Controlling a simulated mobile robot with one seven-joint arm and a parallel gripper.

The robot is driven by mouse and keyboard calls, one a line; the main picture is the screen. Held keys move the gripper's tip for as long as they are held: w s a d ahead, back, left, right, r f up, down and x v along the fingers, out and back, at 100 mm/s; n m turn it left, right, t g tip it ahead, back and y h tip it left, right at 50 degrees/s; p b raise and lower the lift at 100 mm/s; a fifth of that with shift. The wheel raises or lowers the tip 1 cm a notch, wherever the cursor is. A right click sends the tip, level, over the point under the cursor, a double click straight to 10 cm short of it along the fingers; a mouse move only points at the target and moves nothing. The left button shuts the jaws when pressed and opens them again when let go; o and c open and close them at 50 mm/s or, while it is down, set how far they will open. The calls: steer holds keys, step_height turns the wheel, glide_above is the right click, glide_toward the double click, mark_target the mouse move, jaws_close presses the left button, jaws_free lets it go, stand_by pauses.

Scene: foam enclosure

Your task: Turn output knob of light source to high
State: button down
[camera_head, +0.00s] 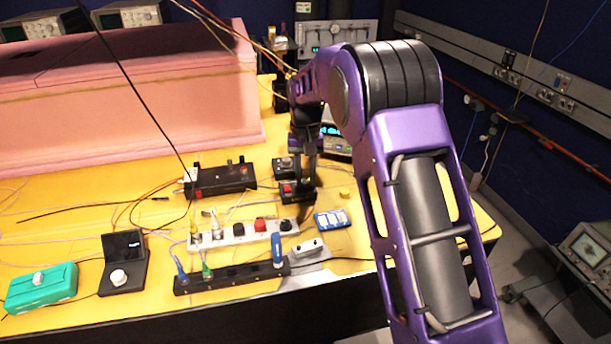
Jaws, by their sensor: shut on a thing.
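My arm reaches in from the right, and my gripper (306,184) points down at the middle of the yellow table. It is shut at a small black box with a red part (289,189). The fingers hide the spot they grip, so I cannot see the knob or its setting. A similar small black box (284,167) stands just behind. I cannot tell from labels which unit is the light source.
A teal box (42,288) and a black box with a white knob (121,270) stand at the front left. Power strips (230,277) with plugs and cables lie in front. A larger black box (221,181) stands left of my gripper. A pink foam block (120,100) fills the back left.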

mark_target(305, 182)
steer(key=c, duration=0.7)
jaws_free()
step_height(305, 182, up, 18)
steer(key=shift+f+p, duration=0.25)
steer(key=shift+p, duration=0.3)
steer(key=shift+a, duration=0.1)
